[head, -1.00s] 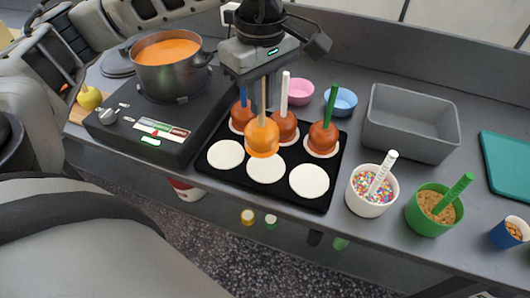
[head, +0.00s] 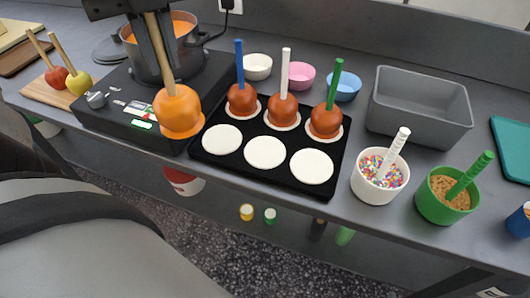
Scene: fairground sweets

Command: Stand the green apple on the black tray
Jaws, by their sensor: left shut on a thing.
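My left gripper (head: 150,50) is shut on the wooden stick of an apple coated in orange caramel (head: 179,107). The apple hangs below the gripper, stick leaning slightly, in front of the stove's right part and just left of the tray. The black tray (head: 240,178) has white round papers. Its back row holds coated apples with blue (head: 242,99), white (head: 283,110) and green (head: 326,120) sticks. The front-row papers (head: 265,152) are bare. A yellow-green apple (head: 79,83) with a stick stands on a wooden board at left. My right gripper is not in view.
A red apple (head: 56,77) is beside the yellow-green one. The pot (head: 184,42) of orange caramel sits on the stove (head: 100,117), partly behind my gripper. Bowls, a grey bin (head: 420,120), a sprinkle cup (head: 378,188) and a green cup (head: 440,205) stand right.

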